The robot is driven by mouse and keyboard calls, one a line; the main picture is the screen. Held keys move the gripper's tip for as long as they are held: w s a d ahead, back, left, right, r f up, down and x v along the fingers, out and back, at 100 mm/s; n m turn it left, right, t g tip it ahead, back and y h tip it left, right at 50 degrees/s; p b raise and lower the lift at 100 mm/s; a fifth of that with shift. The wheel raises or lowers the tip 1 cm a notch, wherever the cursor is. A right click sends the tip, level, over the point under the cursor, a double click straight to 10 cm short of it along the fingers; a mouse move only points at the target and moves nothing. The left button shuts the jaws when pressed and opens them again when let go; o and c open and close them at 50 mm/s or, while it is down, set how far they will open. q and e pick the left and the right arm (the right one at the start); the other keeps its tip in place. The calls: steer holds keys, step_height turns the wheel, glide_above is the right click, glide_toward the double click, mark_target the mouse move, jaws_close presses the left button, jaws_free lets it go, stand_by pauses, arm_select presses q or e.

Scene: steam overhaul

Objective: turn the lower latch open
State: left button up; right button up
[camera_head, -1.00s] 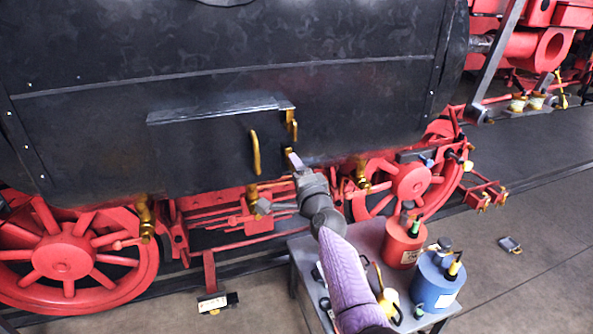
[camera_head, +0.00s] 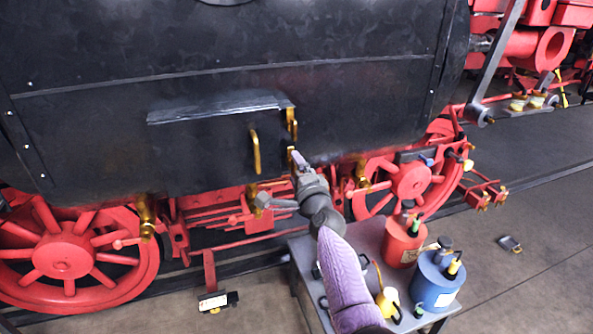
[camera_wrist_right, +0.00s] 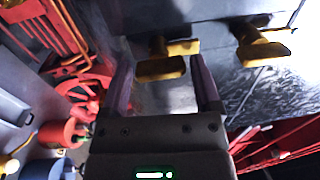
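A dark hatch door (camera_head: 210,155) on the black locomotive side carries a brass handle (camera_head: 254,152). At its right edge are two brass latches, the upper latch (camera_head: 291,122) and the lower latch (camera_head: 291,156). My right gripper (camera_head: 299,159) is at the lower latch and partly covers it. In the right wrist view, my right gripper (camera_wrist_right: 164,80) is open, with one finger on each side of the lower latch (camera_wrist_right: 160,68) and visible gaps. The upper latch (camera_wrist_right: 263,53) is to the right there, outside the fingers. My left gripper is not visible.
A grey cart (camera_head: 302,262) below my right arm holds a red can (camera_head: 400,245), a blue can (camera_head: 433,287) and a yellow item (camera_head: 386,302). Red wheels (camera_head: 65,255) and rods are below the hatch. Floor at the right is mostly clear.

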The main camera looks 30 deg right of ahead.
steer(key=shift+o, duration=1)
steer(key=p+v, duration=0.1)
steer(key=v, duration=0.9)
steer(key=s+a+f+n+g+y+b, duration=0.1)
steer(key=a+f+n+b, duration=0.15)
steer(key=f, duration=0.45)
steer(key=a+f+n+g+y+b, duration=0.1)
steer(key=f+g+b, duration=0.15)
steer(key=f, duration=0.55)
steer(key=s+a+f+n+g+y+b, duration=0.1)
steer(key=f+n+b, duration=0.15)
steer(key=f, duration=0.45)
steer(key=s+a+f+n+g+y+b, duration=0.1)
steer(key=s+a+f+n+g+b, duration=0.15)
steer(key=f, duration=0.55)
steer(key=s+a+f+n+g+b, duration=0.1)
steer(key=s+f+n+b, duration=0.2)
steer(key=f, duration=0.5)
steer(key=s+a+f+n+g+y+b, duration=0.1)
steer(key=s+a+f+b, duration=0.15)
steer(key=s+f, duration=0.45)
steer(key=s+a+f+n+g+b, duration=0.1)
steer(key=s+f+n+g+b, duration=0.7)
steer(key=s+f, duration=1.6)
steer(key=s+n+b, duration=0.2)
steer(key=n+b, duration=0.1)
steer(key=shift+g+h, duration=0.3)
